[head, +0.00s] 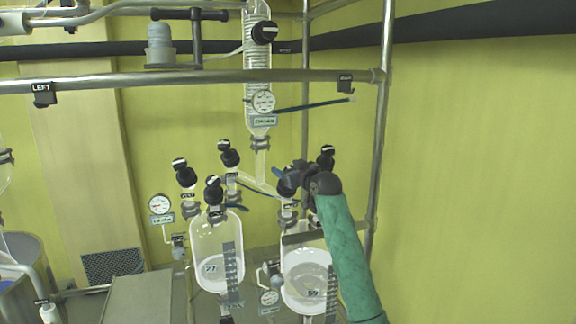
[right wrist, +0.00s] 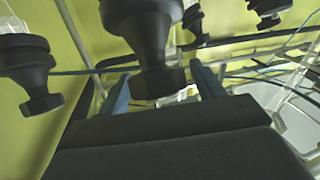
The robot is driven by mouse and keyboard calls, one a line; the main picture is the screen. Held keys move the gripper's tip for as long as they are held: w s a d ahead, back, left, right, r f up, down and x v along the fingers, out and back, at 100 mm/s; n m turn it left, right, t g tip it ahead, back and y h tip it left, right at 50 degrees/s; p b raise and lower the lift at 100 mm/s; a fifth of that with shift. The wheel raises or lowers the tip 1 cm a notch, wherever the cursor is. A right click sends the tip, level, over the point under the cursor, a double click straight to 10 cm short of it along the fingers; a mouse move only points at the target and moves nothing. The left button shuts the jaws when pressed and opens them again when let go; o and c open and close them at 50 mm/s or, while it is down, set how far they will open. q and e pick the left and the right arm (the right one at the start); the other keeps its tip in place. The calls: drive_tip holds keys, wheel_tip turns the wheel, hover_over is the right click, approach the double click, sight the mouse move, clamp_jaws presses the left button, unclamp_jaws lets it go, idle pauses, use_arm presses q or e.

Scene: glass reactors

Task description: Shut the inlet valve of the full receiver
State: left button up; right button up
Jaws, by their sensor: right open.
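A black valve knob (head: 286,187) stands over the right receiver, partly hidden by my right gripper (head: 283,174). In the right wrist view, a big black knob (right wrist: 148,35) sits between the open blue fingers of the gripper (right wrist: 163,88). Whether the fingers touch it I cannot tell. Another black knob (head: 214,190) stands over the left receiver. My left gripper is out of view.
More black knobs (head: 184,173), (head: 228,154), (head: 327,158) stand close by. A glass column (head: 258,65) with a gauge (head: 263,101) rises behind. A steel post (head: 383,130) stands to the right of the valves. The wall side at right is free.

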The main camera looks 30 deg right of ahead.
drive_tip(key=shift+w+f, duration=0.1)
drive_tip(key=shift+w, duration=0.05)
drive_tip(key=c, duration=1)
drive_tip(key=shift+m+h, duration=0.5)
drive_tip(key=shift+h, duration=0.1)
